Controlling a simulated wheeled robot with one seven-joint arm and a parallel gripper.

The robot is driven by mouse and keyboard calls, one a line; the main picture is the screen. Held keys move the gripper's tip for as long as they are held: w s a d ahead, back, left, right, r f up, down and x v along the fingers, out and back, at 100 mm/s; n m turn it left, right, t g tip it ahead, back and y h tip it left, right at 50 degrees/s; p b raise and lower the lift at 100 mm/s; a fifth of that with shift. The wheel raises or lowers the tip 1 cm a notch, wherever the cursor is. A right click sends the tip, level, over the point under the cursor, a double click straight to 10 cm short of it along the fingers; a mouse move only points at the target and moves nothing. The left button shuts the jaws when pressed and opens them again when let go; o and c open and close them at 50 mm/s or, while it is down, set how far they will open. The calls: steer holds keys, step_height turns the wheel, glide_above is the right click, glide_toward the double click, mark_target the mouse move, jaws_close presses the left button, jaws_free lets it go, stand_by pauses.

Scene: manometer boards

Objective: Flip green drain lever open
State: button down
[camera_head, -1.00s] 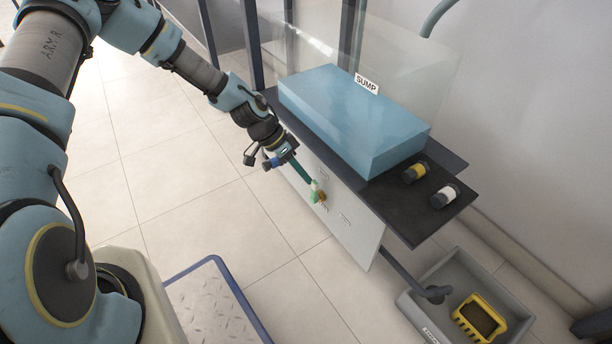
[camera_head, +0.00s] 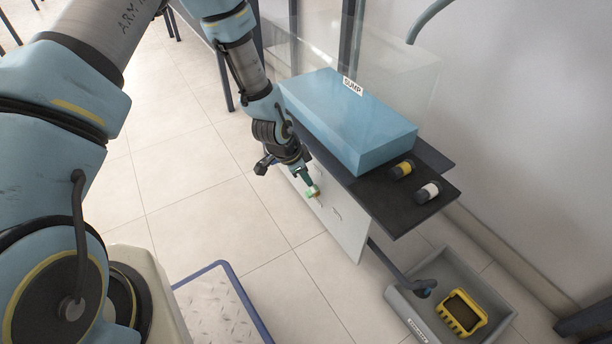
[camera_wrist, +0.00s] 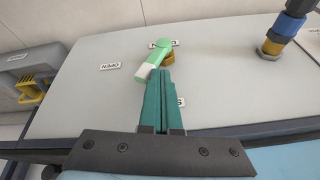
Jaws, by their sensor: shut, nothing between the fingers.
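The green drain lever (camera_wrist: 155,62), with a pale white band and a brass-coloured pivot (camera_wrist: 169,57), is mounted on the white panel (camera_wrist: 225,75). In the wrist view it slants from the pivot down to the left. It shows small in the head view (camera_head: 314,191), on the panel below the sump tank (camera_head: 350,120).
A blue-and-black fitting on a brass base (camera_wrist: 272,46) stands right of the lever. A dark shelf (camera_head: 375,205) carries a yellow-banded and a white-banded cylinder. A grey tray (camera_head: 400,296) with a yellow device (camera_head: 461,312) is on the floor at right.

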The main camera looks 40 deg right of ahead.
mark_target(314, 191)
steer(key=s+t, duration=0.1)
steer(key=t, duration=0.1)
steer(key=s+f+m+t+b, duration=0.1)
steer(key=s+t, duration=0.1)
steer(key=shift+s+a+f, duration=0.1)
steer(key=shift+s, duration=0.15)
steer(key=s+f+t, duration=0.1)
steer(key=t, duration=0.1)
steer(key=s+f+t+h+b, duration=0.1)
steer(key=t, duration=0.1)
steer(key=shift+s+a+m+t, duration=0.1)
steer(key=shift+s+m+t, duration=0.05)
steer(key=shift+m+t, duration=0.2)
steer(key=shift+w+f, duration=0.35)
steer(key=shift+w, duration=0.35)
